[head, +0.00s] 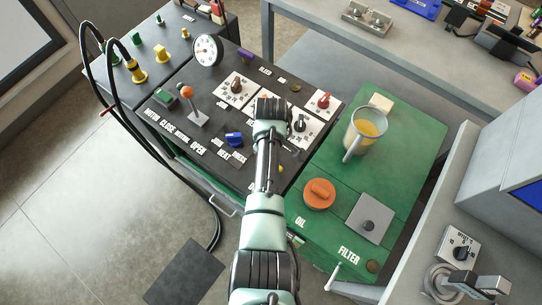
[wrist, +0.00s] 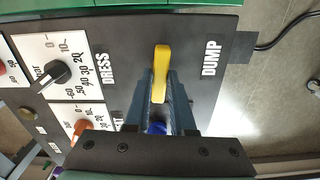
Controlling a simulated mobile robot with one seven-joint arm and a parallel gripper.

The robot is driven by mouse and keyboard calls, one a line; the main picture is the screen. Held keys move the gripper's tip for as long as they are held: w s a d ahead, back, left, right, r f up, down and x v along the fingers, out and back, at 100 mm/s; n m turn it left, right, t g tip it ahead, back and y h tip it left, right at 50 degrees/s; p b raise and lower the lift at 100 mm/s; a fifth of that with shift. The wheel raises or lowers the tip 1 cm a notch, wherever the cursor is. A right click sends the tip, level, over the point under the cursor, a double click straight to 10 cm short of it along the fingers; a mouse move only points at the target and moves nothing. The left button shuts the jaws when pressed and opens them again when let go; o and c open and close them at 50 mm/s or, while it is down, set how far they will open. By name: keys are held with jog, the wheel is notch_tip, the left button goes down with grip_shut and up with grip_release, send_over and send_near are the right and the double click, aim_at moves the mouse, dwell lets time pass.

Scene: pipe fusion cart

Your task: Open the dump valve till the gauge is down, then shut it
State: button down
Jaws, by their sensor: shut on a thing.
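The dump valve's yellow lever (wrist: 160,62) stands beside the DUMP label in the wrist view, its long side running up and down the picture. My gripper (wrist: 162,90) is shut on this lever, with one finger on each side. In the head view my arm covers most of the valve; only a small yellow bit of the lever (head: 281,168) shows to the right of the arm. The round white-faced gauge (head: 207,50) stands at the back of the black panel; its needle is too small to read surely.
A blue knob (head: 234,139) and an orange-topped lever (head: 187,92) are on the panel left of my arm. Dials with a red knob (head: 323,100) and a black knob (head: 300,123) are close by. A jug (head: 362,132) stands on the green top at right. Black hoses (head: 92,62) loop at left.

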jog(key=shift+r+n, duration=0.1)
jog(key=shift+n, duration=0.6)
jog(key=c, duration=0.8)
grip_release()
jog(key=shift+o, duration=0.2)
notch_tip(320, 180, up, 13)
